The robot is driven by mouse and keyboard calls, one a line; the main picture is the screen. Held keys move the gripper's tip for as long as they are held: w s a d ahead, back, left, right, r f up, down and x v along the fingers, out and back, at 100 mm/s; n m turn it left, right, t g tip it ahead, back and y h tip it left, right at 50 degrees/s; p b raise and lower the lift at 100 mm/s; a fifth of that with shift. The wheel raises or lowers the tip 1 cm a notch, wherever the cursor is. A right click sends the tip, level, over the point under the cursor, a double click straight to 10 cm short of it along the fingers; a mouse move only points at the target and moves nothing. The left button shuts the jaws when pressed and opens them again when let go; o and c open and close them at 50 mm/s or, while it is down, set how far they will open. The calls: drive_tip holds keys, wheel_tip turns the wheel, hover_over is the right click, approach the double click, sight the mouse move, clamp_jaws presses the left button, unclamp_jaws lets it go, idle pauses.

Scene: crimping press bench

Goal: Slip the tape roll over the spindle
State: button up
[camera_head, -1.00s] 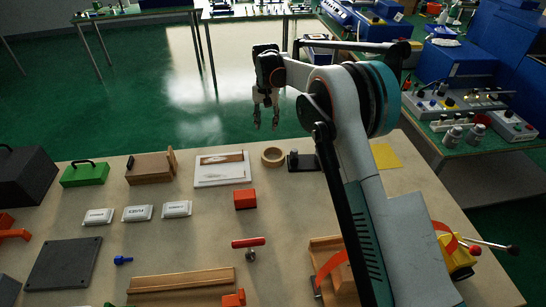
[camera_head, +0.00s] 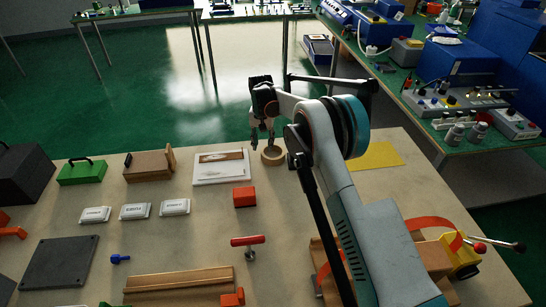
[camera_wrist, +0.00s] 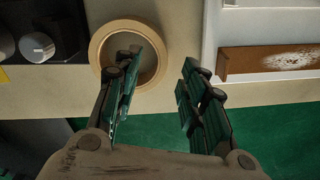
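The tape roll (camera_head: 272,157), a tan ring, lies flat on the bench beside the white board. It also shows in the wrist view (camera_wrist: 98,48), with its hole facing the camera. My gripper (camera_head: 262,144) is open and low over the roll. In the wrist view, one finger of my gripper (camera_wrist: 162,66) is over the roll's hole and the other is outside its ring, to the right. Contact cannot be told. The spindle's round grey post (camera_wrist: 37,47) stands on a dark base left of the roll in the wrist view; my arm mostly hides it in the head view.
A white board (camera_head: 221,181) with a brown strip lies left of the roll. A red block (camera_head: 245,197) and a red-handled tool (camera_head: 248,241) lie nearer. The yellow sheet (camera_head: 375,156) is to the right. The bench's far edge is just beyond the roll.

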sight(264, 150)
drive_tip(key=f, duration=0.1)
drive_tip(key=f+b, duration=0.1)
drive_tip(key=f, duration=0.1)
drive_tip(key=f+b, duration=0.1)
drive_tip(key=f, duration=0.1)
drive_tip(key=shift+w+d, duration=0.15)
drive_tip(key=shift+w, duration=0.2)
clamp_jaws()
